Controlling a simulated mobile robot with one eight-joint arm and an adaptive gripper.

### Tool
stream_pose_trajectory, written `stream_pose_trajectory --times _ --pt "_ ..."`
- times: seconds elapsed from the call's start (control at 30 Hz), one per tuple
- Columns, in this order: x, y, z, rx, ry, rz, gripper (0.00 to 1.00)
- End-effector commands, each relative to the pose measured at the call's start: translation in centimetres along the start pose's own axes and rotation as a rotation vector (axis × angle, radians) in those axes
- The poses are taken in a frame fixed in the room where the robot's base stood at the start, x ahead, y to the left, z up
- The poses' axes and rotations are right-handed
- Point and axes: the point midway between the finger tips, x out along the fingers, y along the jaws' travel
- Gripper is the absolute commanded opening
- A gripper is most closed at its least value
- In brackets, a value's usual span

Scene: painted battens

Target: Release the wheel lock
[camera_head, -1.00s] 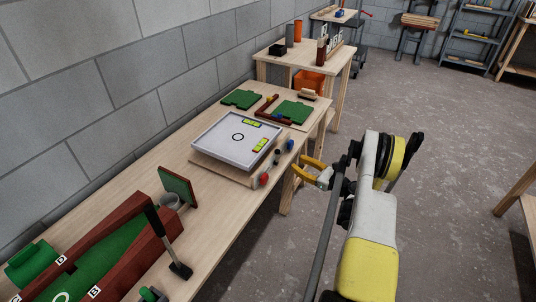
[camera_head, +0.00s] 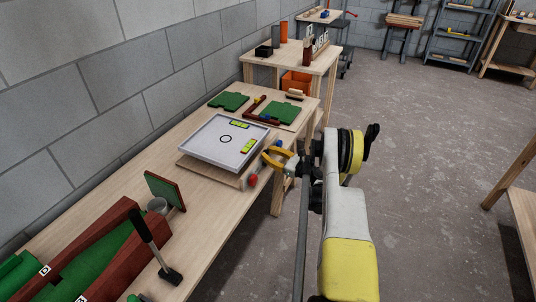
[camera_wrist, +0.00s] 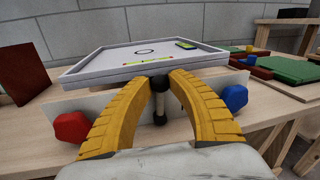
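A grey-white tray (camera_head: 212,152) with raised edges lies on a wooden base on the bench; it also fills the middle of the wrist view (camera_wrist: 100,70). On the base's front face are a red knob (camera_wrist: 71,127), a blue knob (camera_wrist: 234,97) and, between them, a small upright lever with dark ends and a pale shaft (camera_wrist: 159,104). The head view shows the red knob (camera_head: 253,181) left of my gripper. My gripper (camera_wrist: 161,80) is open, its yellow fingers on either side of the lever in the wrist view. I cannot tell whether they touch it. No wheel is recognisable.
Green panels (camera_head: 229,101) lie behind the tray on the bench (camera_head: 215,205). A red-brown trough with green inside (camera_head: 90,260) and a black-handled tool (camera_head: 150,245) are nearer. Open floor (camera_head: 420,190) lies right of the bench.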

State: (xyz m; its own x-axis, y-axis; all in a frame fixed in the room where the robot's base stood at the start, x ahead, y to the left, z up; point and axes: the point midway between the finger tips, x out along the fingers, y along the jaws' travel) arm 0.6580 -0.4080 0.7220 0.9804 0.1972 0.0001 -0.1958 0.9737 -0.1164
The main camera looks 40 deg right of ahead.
Motion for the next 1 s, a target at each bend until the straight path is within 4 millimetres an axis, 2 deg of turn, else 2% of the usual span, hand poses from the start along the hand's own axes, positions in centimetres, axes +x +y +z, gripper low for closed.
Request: stream_pose_trajectory --times 0.07,0.57,1.0 --pt "0.0 0.0 0.0 0.0 0.0 0.0 0.0" --pt "0.1 -0.3 0.0 0.043 0.007 0.001 0.0" --pt "0.3 -1.8 -0.6 0.322 0.062 0.007 0.0"
